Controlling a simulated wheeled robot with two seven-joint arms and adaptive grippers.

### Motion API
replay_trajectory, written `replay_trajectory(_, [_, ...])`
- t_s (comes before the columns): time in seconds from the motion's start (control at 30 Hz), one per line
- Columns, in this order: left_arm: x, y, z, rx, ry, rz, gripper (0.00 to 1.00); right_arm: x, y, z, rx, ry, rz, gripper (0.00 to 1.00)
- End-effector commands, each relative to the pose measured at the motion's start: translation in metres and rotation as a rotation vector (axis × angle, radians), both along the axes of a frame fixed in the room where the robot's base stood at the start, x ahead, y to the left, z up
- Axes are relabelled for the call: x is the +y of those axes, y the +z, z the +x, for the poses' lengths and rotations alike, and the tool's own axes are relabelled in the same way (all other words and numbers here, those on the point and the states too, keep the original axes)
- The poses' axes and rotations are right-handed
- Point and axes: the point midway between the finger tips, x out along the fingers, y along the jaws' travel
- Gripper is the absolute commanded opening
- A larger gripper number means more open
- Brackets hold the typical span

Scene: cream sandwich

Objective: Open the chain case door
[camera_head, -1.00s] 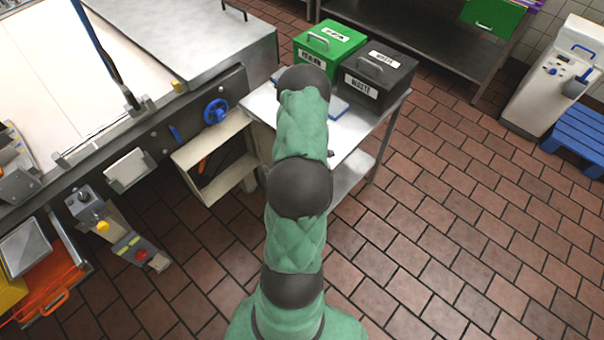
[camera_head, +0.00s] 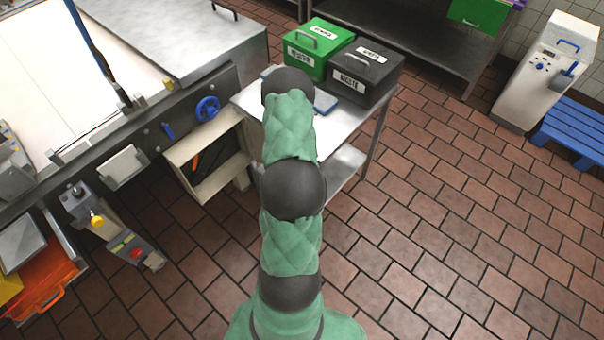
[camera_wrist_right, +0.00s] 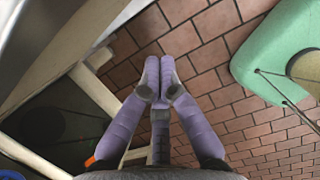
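The cream chain case (camera_head: 182,160) stands below the machine's edge, left of my arm in the head view. Its face is a cream frame around a dark recess with an orange strip inside. I cannot tell which part is the door. In the right wrist view the cream frame (camera_wrist_right: 98,92) and dark recess lie to the left. My right gripper (camera_wrist_right: 161,78) has purple fingers with tips together and nothing between them. It is over the floor, right of the frame and apart from it. The head view hides this gripper behind the arm. My left gripper is not in view.
A blue handwheel (camera_head: 207,108) sits above the case. A steel table (camera_head: 345,125) with a green box (camera_head: 318,48) and black box (camera_head: 368,75) stands beyond my arm. A control box on a post (camera_head: 88,210) stands left.

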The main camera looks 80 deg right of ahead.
Motion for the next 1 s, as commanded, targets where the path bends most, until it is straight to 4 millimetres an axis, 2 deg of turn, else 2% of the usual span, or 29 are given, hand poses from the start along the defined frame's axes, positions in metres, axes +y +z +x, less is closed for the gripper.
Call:
replay_trajectory(0.03, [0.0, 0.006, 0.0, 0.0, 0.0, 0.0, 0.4, 0.0, 0.012, 0.0, 0.0, 0.0, -0.004, 0.0])
replay_trajectory(0.5, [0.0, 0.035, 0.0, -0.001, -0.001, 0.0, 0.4, 0.017, 0.085, 0.006, 0.0, -0.001, -0.002, 0.0])
replay_trajectory(0.7, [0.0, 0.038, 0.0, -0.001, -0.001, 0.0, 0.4, 0.021, 0.096, 0.007, 0.0, 0.0, -0.002, 0.0])
replay_trajectory(1.0, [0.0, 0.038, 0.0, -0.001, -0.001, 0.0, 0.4, 0.023, 0.095, 0.009, -0.004, -0.003, 0.003, 0.0])
